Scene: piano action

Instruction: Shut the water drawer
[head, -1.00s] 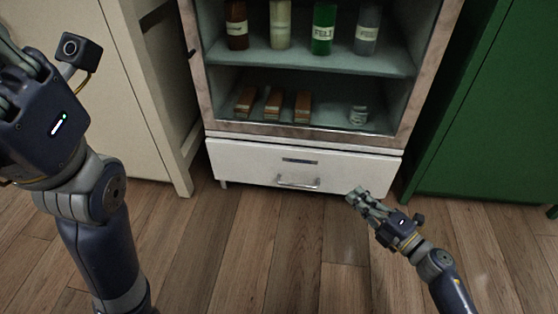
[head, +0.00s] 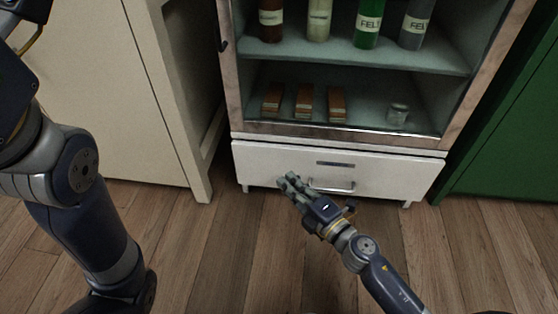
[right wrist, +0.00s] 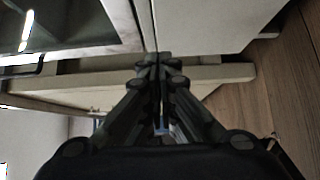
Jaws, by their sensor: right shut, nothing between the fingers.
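The water drawer (head: 400,175) is the white drawer at the bottom of the glass-fronted cabinet, with a small label (head: 335,164) and a metal bar handle (head: 332,187). Whether its front stands slightly out is hard to tell. My right gripper (head: 286,182) is shut and empty, in front of the drawer's left half, left of the handle; contact cannot be made out. In the right wrist view, the shut fingers (right wrist: 160,62) meet beside a pale panel that looks like the drawer front (right wrist: 205,22). My left arm shows at the left; its fingers are out of frame.
The cabinet above holds bottles (head: 367,22) on a shelf, with wooden blocks (head: 305,101) and a small jar (head: 397,115) below. A cream cabinet (head: 120,110) stands left and a green one (head: 510,150) right. The wooden floor (head: 450,255) in front is clear.

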